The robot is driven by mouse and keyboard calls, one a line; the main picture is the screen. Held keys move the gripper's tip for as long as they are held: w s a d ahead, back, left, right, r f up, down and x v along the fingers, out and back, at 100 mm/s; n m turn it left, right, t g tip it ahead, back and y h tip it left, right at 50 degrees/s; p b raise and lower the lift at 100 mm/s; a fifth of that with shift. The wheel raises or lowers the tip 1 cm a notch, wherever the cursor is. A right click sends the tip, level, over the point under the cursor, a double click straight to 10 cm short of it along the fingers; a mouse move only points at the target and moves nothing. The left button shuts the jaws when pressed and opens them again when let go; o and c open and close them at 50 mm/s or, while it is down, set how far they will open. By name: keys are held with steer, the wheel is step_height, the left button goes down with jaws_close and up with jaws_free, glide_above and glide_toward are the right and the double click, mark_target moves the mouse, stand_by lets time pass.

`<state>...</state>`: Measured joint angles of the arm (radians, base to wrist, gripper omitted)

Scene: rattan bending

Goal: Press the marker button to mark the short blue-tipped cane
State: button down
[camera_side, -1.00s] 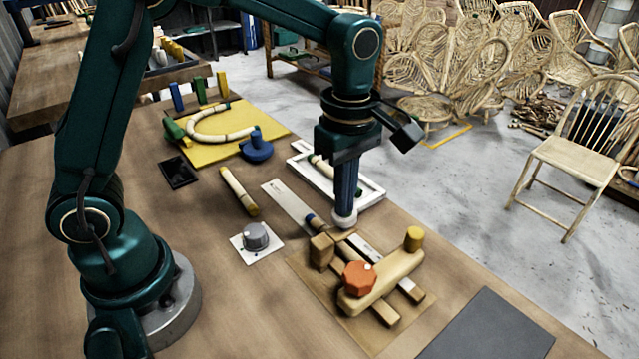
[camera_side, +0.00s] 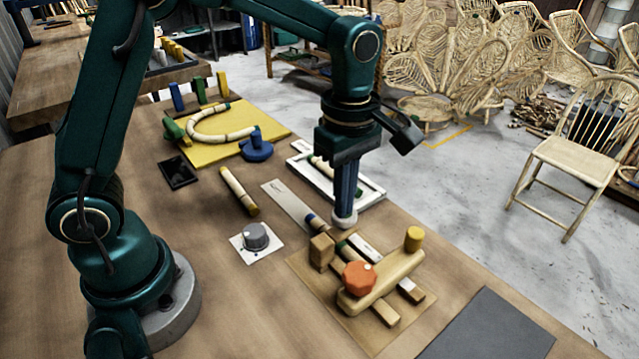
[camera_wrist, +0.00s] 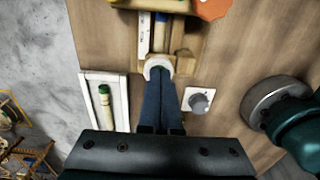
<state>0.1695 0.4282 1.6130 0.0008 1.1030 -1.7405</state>
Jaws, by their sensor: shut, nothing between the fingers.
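My gripper (camera_side: 346,214) points straight down with its dark blue fingers shut. A round white piece (camera_wrist: 157,66) is at the fingertips; I cannot tell whether it is the marker button or whether the fingers touch it. A cane with a blue tip (camera_side: 311,219) lies by the wooden fixture, left of my fingertips, partly hidden by them and the wooden block (camera_side: 322,250). In the wrist view the fingers reach up to the fixture's near end.
A grey dial (camera_side: 256,236) on a white plate is left of the fixture. A white tray (camera_side: 370,198) holding a green-ended cane is just behind my gripper. A yellow board (camera_side: 236,145) with a bent cane is farther back. A loose cane (camera_side: 238,188) lies mid-table.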

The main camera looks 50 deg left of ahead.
step_height(320, 180, up, 13)
steer(key=shift+f, duration=0.2)
stand_by(0.8)
steer(key=s+a+r+m+t, duration=0.3)
steer(key=s+a+m, duration=0.1)
steer(key=s, duration=0.4)
steer(key=s+a+f+m+t, duration=0.1)
steer(key=s+f+m+t, duration=0.1)
steer(key=s+f+m, duration=0.3)
steer(key=shift+f+m+t, duration=0.3)
steer(key=shift+f+m, duration=1.7)
steer(key=shift+m, duration=2.5)
